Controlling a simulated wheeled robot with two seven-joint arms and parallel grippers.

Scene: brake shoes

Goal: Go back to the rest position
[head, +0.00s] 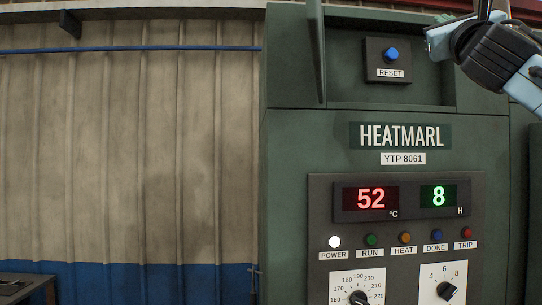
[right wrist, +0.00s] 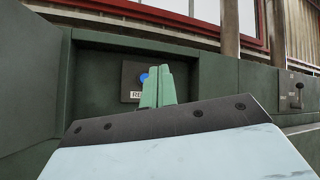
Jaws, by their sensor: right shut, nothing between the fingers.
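My right gripper shows in the right wrist view (right wrist: 158,75), with its two green fingers together and nothing between them. They overlap part of the RESET panel in that view. In the head view my right arm comes in at the top right, to the right of the RESET button, and the fingers are not clear there. My left gripper is in neither view.
A green HEATMARL cabinet (head: 290,150) fills the right of the head view. Its blue RESET button (head: 391,54) sits in a recess. A display (head: 400,198) reads 52 °C and 8 H. The white POWER lamp (head: 335,241) looks lit. A dark table corner (head: 25,282) shows lower left.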

